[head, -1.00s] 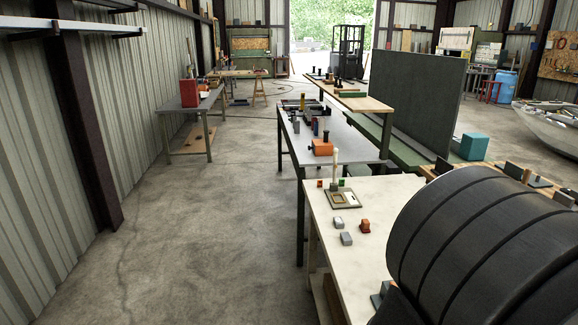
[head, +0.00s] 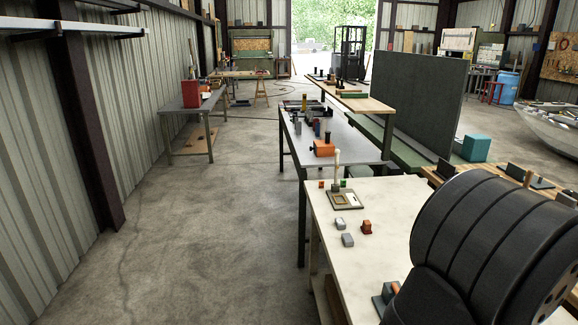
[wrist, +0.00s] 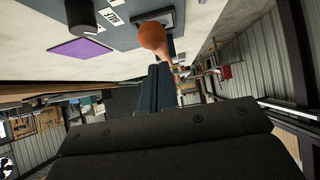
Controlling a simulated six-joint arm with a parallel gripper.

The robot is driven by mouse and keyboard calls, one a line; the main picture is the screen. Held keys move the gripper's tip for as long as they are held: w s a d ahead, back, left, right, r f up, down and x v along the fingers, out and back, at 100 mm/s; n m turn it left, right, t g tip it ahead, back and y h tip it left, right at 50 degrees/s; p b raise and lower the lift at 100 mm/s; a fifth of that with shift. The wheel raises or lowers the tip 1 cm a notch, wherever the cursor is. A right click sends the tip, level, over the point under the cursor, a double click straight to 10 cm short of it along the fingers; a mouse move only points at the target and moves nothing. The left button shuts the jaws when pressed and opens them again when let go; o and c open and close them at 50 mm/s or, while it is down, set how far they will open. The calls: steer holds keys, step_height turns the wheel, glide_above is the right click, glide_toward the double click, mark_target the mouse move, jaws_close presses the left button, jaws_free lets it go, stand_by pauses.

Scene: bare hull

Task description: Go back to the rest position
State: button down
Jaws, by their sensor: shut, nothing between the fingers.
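My gripper (wrist: 158,88) shows in the wrist view as two dark fingers close together, shut with nothing held. Beyond its tips is an orange rounded thing (wrist: 153,38), apparently beside a dark grey base; I cannot tell how far it is from the tips. The wrist picture is tipped, with a pale worktop along its top. In the head view my gripper is out of frame; only my large black arm link fills the lower right and hides part of the white table.
The white table (head: 385,200) holds a small tray (head: 344,200), a white peg (head: 337,165), two grey blocks (head: 347,240) and an orange-red block (head: 366,228). A grey panel (head: 415,105) stands behind. The floor (head: 220,240) on the left is clear.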

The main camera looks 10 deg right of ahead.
steer(key=shift+f, duration=0.75)
steer(key=w+r+g, duration=0.6)
steer(key=w+r, duration=0.5)
steer(key=r, duration=0.3)
steer(key=shift+r, duration=0.3)
